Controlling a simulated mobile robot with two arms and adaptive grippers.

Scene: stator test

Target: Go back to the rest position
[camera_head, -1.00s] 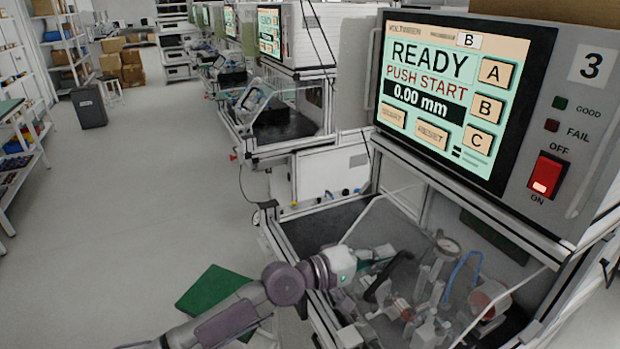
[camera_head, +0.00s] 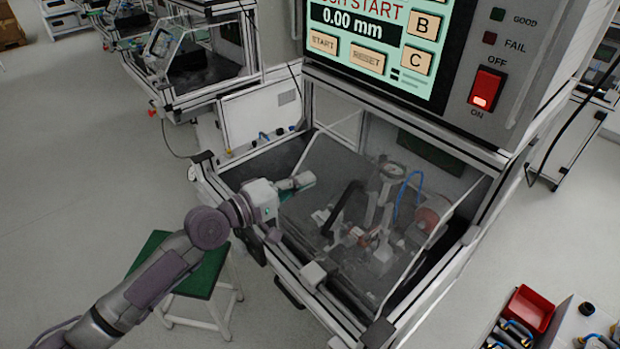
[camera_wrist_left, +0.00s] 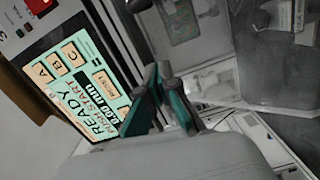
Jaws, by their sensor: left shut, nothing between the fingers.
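My left arm comes in from the lower left in the head view. My left gripper (camera_head: 304,181) is at the front left of the test machine, over the edge of its work bay (camera_head: 262,165). In the left wrist view my left gripper (camera_wrist_left: 163,72) has its green-padded fingers shut, with nothing between them. The machine's screen (camera_head: 375,45) reads START, RESET and 0.00 mm. In the left wrist view the screen (camera_wrist_left: 82,85) reads READY, PUSH START. My right gripper is in neither view.
A tilted clear cover (camera_head: 320,240) stands over the fixture in the bay. A green-topped stool (camera_head: 205,272) is beside the machine, close to my left arm. A red bin (camera_head: 530,308) is at the lower right. The floor at the left is open.

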